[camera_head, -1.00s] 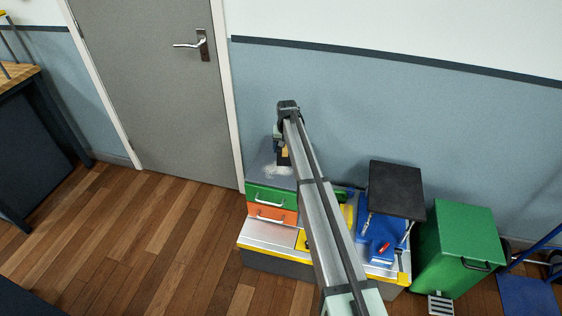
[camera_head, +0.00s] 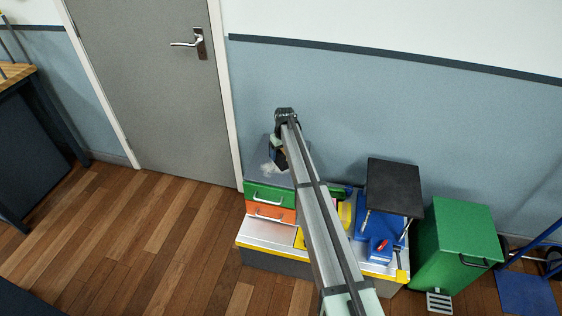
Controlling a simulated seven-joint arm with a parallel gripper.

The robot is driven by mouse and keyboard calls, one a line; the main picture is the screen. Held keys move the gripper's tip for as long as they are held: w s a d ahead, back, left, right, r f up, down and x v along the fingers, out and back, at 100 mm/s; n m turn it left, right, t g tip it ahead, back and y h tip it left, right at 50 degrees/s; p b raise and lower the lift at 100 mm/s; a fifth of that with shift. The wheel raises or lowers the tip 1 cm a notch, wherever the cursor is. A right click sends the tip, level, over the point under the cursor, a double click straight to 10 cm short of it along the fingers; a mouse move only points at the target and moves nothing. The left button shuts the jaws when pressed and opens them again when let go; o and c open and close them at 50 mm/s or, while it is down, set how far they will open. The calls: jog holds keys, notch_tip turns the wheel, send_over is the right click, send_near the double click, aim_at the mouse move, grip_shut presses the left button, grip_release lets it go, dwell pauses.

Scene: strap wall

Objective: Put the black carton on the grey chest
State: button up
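A chest with a grey top (camera_head: 256,168), a green drawer and an orange drawer appears to be the grey chest. It stands on a larger silver-topped box, against the wall. My gripper is over the right part of its top, mostly hidden behind my own arm; its fingers do not show clearly. A small dark object with a tan patch (camera_head: 279,158), likely the black carton, shows just below the arm's end, over or on the grey top. I cannot tell whether it touches the top or whether my gripper holds it. A pale patch lies on the grey top.
The silver-topped box (camera_head: 265,233) has yellow edges and holds blue and yellow items at right. A black-topped stool-like thing (camera_head: 395,187) stands above them. A green bin (camera_head: 462,235) is further right. A grey door (camera_head: 150,90) and open wooden floor (camera_head: 150,240) are at left.

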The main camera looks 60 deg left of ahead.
jog(key=shift+f, duration=2.7)
jog(key=shift+f, duration=0.15)
jog(key=o, duration=1.4)
jog(key=r, duration=0.4)
jog(key=d+r, duration=0.1)
jog(key=r, duration=0.7)
jog(key=shift+d+r, duration=0.1)
jog(key=shift+d, duration=0.1)
